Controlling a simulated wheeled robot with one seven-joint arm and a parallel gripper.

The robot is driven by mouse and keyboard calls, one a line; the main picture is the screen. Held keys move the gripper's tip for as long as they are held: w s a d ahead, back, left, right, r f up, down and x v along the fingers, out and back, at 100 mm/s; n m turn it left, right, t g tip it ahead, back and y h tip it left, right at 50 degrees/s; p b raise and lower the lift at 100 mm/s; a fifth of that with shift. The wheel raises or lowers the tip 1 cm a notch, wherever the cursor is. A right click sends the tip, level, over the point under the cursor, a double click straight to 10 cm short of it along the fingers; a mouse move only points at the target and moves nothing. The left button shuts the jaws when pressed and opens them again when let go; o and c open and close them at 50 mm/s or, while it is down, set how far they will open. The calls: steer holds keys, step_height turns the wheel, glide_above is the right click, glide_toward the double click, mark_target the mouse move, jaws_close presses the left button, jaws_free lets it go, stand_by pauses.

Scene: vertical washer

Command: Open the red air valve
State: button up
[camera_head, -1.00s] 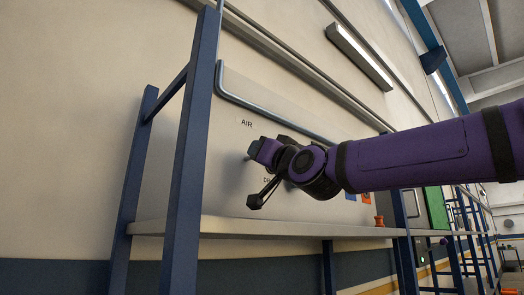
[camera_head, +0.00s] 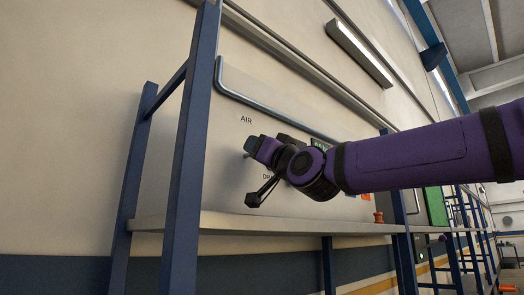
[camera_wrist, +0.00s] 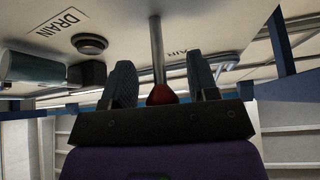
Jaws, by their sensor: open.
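The red air valve (camera_wrist: 162,95) shows in the wrist view as a small red knob at the end of a grey metal rod (camera_wrist: 157,48). It lies between the two dark fingers of my gripper (camera_wrist: 162,82), close to the palm. The fingers are apart, with a visible gap on each side of the red part. In the head view my gripper (camera_head: 253,172) is at the pale panel, just below the AIR label (camera_head: 246,119). The red valve is hidden there behind the gripper.
A blue frame post (camera_head: 190,150) stands left of my gripper. A pale shelf (camera_head: 270,224) runs below it, with a small orange-red object (camera_head: 378,217) on it. The DRAIN label (camera_wrist: 70,20) and a dark round knob (camera_wrist: 90,43) are at upper left in the wrist view.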

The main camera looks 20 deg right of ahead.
steer(key=v, duration=1.1)
